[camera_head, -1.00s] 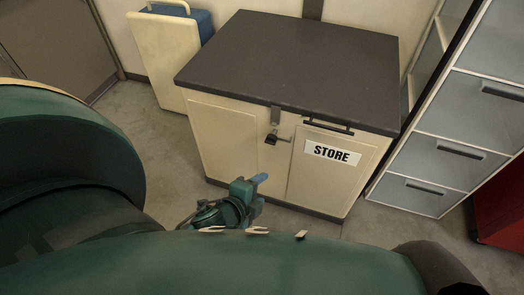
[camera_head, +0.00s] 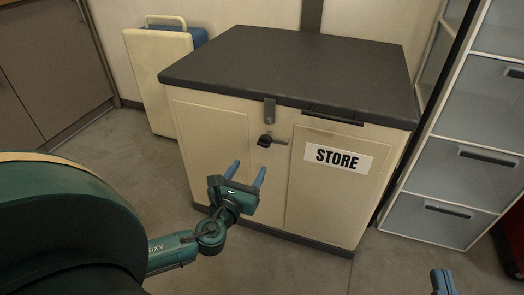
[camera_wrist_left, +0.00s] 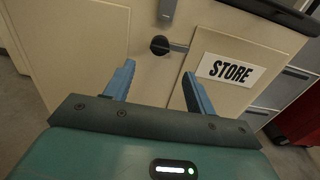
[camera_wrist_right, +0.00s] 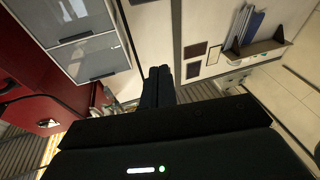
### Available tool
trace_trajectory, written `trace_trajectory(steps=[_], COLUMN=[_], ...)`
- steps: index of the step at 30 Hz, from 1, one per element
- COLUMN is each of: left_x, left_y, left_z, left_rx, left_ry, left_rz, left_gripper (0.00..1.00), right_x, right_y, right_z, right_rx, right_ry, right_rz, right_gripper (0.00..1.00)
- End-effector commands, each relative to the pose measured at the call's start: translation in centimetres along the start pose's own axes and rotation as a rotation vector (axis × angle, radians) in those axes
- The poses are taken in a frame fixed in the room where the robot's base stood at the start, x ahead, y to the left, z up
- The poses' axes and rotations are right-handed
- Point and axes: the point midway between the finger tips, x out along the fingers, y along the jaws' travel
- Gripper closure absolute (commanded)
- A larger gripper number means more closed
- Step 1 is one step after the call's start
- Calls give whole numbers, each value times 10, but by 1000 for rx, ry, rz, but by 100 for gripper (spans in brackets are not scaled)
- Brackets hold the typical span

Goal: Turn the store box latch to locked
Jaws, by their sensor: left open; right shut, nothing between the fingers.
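The store box (camera_head: 225,140) is cream with a dark grey lid and a white STORE label (camera_head: 337,158) on its front. Its latch (camera_head: 268,141) is a dark round knob with a grey lever pointing right, below a grey hasp (camera_head: 269,111). The latch also shows in the left wrist view (camera_wrist_left: 161,45), ahead of and between the fingers. My left gripper (camera_head: 247,172) is open and empty, in front of the box and below the latch, not touching it. My right gripper (camera_head: 441,280) is at the lower right edge; in the right wrist view its fingers (camera_wrist_right: 158,73) are together, empty.
A cream panel-like case with a handle (camera_head: 160,80) and a blue case stand left of the box. Grey drawers (camera_head: 455,170) stand close on its right. A brown cabinet (camera_head: 50,60) is at the far left. The floor before the box is clear.

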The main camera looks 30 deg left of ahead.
Motion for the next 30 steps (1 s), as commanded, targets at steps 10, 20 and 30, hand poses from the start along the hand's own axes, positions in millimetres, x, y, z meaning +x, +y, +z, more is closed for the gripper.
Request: trace_trajectory(steps=[10,20,30], left_x=[74,107,108], left_y=[0,0,0], left_z=[-2,-1,0], left_rx=[-4,-5,-5], left_ry=[-3,1,2], left_rz=[2,0,0], left_gripper=[45,45,49], right_x=[1,7,7], right_y=[-3,1,2], right_z=[3,-8,-10], right_rx=[36,1,-2], right_ry=[31,100,104], right_rz=[-13,-19,-19], right_gripper=[100,100,100])
